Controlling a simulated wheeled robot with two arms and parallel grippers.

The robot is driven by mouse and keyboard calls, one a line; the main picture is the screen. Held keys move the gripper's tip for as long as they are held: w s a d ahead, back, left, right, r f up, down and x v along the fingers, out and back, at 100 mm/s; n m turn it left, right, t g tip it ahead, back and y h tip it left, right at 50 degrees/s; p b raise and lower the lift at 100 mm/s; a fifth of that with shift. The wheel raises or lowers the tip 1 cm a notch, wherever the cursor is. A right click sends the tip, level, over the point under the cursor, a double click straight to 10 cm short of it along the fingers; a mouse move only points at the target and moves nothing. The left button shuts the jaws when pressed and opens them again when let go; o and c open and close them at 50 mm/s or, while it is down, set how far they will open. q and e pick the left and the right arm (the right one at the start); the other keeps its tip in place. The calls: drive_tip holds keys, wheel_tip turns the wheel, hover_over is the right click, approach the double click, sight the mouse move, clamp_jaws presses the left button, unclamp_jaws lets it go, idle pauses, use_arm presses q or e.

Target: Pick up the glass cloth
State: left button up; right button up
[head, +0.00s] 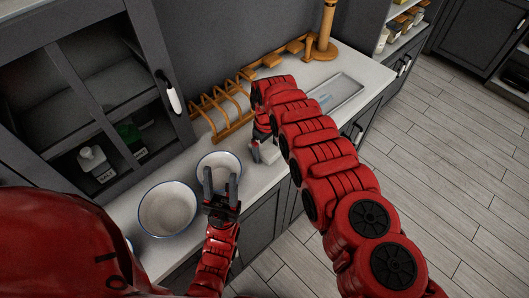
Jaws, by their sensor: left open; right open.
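I cannot identify a glass cloth for certain. A small pale-blue item (324,101) lies in the metal tray (347,91) on the counter, partly hidden behind my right arm; its kind is unclear. My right gripper (264,152) is open, pointing down low over the counter in front of the wooden rack. A pale patch shows by its fingers, and I cannot tell whether it is a separate thing. My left gripper (220,178) is open and empty, its dark fingers pointing up in front of the smaller bowl (223,160).
A larger white bowl (168,209) stands left of the smaller one. A wooden rack (218,112) and a wooden post (323,40) stand along the back of the counter (187,150). A dark cabinet (110,60) with a salt jar (92,158) bounds the left. The floor (450,160) at right is clear.

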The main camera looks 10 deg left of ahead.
sight(266, 147)
drive_tip(key=shift+r, duration=0.15)
drive_tip(key=shift+c, duration=0.2)
drive_tip(key=shift+c, duration=1.2)
drive_tip(key=c, duration=1)
drive_tip(key=shift+o, duration=0.2)
drive_tip(key=shift+r+p, duration=0.3)
drive_tip(key=shift+p, duration=0.05)
wheel_tip(266, 147, up, 9)
drive_tip(key=p, duration=0.3)
drive_tip(key=shift+f+p, duration=0.1)
drive_tip(key=shift+p, duration=0.25)
drive_tip(key=shift+r, duration=0.3)
